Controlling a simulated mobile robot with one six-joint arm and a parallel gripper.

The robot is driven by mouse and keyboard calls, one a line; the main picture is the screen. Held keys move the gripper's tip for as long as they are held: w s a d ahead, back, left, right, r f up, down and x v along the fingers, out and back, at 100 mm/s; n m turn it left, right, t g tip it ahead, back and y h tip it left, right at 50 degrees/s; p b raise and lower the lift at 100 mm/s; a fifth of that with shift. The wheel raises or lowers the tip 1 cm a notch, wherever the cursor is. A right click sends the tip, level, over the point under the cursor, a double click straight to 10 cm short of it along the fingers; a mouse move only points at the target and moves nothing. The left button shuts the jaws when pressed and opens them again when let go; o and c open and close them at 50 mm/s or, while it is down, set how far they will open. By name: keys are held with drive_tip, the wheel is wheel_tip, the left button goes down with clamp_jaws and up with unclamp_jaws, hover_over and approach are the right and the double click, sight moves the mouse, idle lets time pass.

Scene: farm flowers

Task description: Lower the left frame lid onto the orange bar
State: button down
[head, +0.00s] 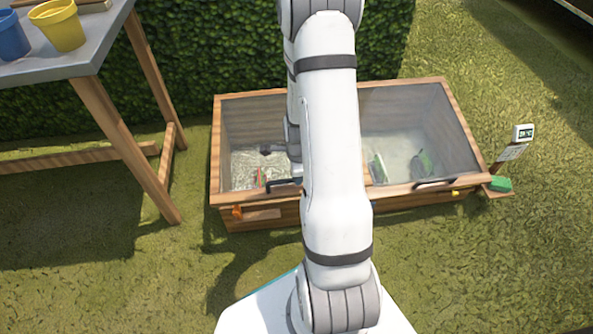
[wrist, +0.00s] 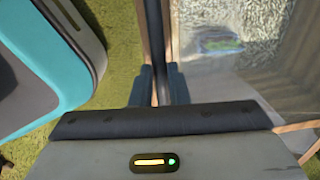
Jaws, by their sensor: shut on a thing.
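The wooden cold frame (head: 262,216) has two clear lids. The left frame lid (head: 240,195) looks low over the left half, its front rail close above the front wall. Its black handle (head: 282,186) shows left of my arm. The orange bar (head: 237,212) is at the left of the front wall, just under the lid's front edge; I cannot tell if they touch. My gripper (wrist: 160,82) is shut on the black handle, which runs up between its fingers in the wrist view (wrist: 153,35). In the head view my arm hides most of the gripper.
The right lid (head: 415,130) looks down, with plants under it. A small display post (head: 523,132) and a green block (head: 500,184) stand at the right. A table (head: 75,65) with blue and yellow pots is at the upper left. A hedge (head: 210,65) is behind. Grass is clear in front.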

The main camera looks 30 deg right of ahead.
drive_tip(key=shift+s+a+f+g, duration=0.3)
drive_tip(key=shift+s+a+f, duration=0.3)
drive_tip(key=shift+s, duration=0.05)
drive_tip(key=c, duration=1.4)
unclamp_jaws()
drive_tip(key=shift+r, duration=0.1)
drive_tip(key=shift+d, duration=0.1)
drive_tip(key=shift+w, duration=0.1)
drive_tip(key=shift+r, duration=0.3)
wheel_tip(320, 180, up, 7)
drive_tip(key=p, duration=0.3)
drive_tip(key=shift+r, duration=0.15)
